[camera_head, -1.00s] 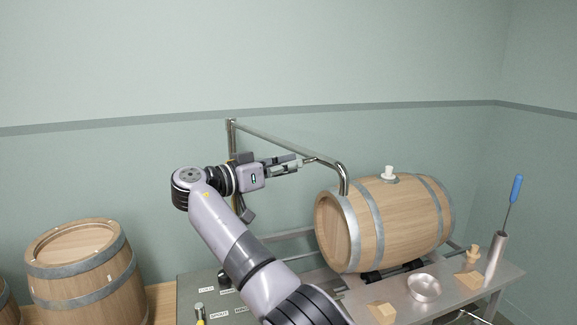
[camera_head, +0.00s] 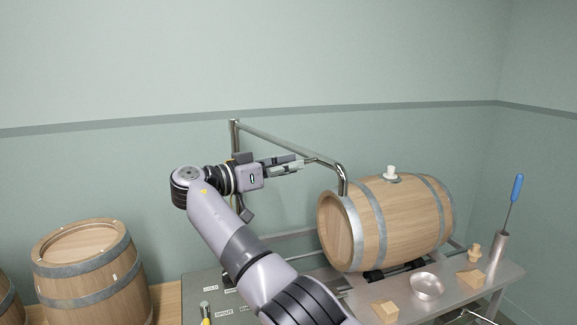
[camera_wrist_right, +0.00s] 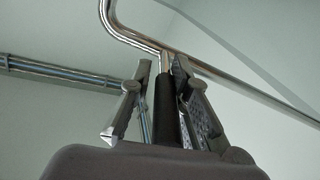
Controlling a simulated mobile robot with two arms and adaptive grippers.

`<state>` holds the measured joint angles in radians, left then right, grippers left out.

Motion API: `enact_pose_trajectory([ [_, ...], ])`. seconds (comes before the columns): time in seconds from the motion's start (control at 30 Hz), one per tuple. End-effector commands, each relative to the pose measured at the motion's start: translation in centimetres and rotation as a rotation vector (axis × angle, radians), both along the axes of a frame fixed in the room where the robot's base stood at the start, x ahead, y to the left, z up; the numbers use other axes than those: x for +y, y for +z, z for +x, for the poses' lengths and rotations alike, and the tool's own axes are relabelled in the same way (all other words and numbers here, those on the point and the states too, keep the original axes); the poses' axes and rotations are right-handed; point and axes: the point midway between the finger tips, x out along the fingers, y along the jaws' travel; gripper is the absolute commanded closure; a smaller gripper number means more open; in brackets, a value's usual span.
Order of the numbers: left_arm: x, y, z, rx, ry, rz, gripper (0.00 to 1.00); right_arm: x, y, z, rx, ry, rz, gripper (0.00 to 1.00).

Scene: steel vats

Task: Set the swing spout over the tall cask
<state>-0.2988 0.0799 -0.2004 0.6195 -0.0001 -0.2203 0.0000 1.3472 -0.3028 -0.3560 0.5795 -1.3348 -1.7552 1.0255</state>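The swing spout (camera_head: 290,146) is a bent steel pipe on an upright post at the back of the steel table. Its down-turned end is at the near left end of a lying wooden cask (camera_head: 400,225). An upright wooden cask (camera_head: 85,262) stands at the left, apart from the spout. Which one is the tall cask I cannot tell. My right gripper (camera_head: 302,163) is at the spout's arm. In the right wrist view its fingers (camera_wrist_right: 162,62) close around a dark handle (camera_wrist_right: 167,115) joined to the pipe. My left gripper is out of view.
Another cask (camera_head: 7,300) is cut off at the left edge. The steel table (camera_head: 340,292) holds a round metal dish (camera_head: 426,287), wooden blocks (camera_head: 386,311), and a metal cylinder (camera_head: 497,250) with a blue-handled tool (camera_head: 516,190). A white bung (camera_head: 391,171) tops the lying cask.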

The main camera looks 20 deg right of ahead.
Motion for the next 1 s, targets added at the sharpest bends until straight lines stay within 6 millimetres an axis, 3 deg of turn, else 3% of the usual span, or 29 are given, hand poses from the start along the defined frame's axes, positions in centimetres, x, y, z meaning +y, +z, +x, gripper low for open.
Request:
enact_pose_trajectory([
  [0.57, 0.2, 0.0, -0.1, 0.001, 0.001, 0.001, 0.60, 0.1, 1.0, 0.1, -0.004, 0.006, -0.004, 0.69],
  [0.9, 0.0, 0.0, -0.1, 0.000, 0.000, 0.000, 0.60, 0.2, 7.7, 0.3, -0.005, 0.007, -0.007, 0.69],
  [1.0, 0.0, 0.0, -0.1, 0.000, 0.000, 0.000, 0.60, 0.3, 8.6, 0.4, -0.001, 0.009, -0.007, 0.69],
])
